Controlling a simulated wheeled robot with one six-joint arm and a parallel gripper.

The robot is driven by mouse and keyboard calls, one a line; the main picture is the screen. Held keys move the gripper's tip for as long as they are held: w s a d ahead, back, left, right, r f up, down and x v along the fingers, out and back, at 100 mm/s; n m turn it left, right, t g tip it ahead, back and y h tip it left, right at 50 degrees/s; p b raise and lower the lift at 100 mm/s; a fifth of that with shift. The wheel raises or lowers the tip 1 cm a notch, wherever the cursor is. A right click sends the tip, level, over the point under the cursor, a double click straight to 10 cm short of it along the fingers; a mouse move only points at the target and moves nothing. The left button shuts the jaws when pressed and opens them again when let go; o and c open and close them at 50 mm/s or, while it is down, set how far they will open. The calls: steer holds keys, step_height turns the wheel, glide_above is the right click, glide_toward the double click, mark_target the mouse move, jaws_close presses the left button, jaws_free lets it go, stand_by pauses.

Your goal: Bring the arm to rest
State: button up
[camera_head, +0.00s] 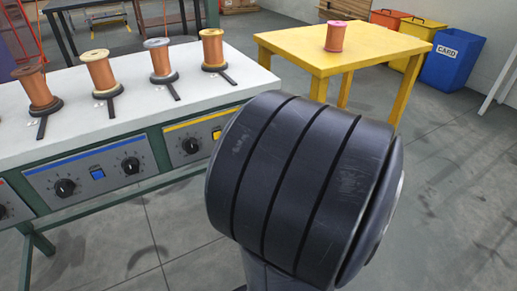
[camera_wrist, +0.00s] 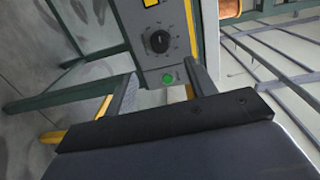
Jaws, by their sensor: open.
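My gripper (camera_wrist: 162,84) shows in the wrist view with its two fingers apart and nothing between them. I cannot tell how far the fingers are from the panel. In the head view a large dark rounded link of my arm fills the lower middle and right, and my gripper does not show there.
A bench (camera_head: 120,127) with several copper spools on dark stands is at the left. A yellow table (camera_head: 350,49) bears a pink-flanged copper spool (camera_head: 335,37). Red (camera_head: 388,20), yellow (camera_head: 412,40) and blue (camera_head: 452,62) bins stand behind it. Floor is clear at the right.

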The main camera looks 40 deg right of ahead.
steer(key=shift+w, duration=0.1)
steer(key=b+x, duration=0.2)
steer(key=x, duration=0.8)
steer(key=shift+w, duration=0.35)
steer(key=shift+s+d, duration=0.1)
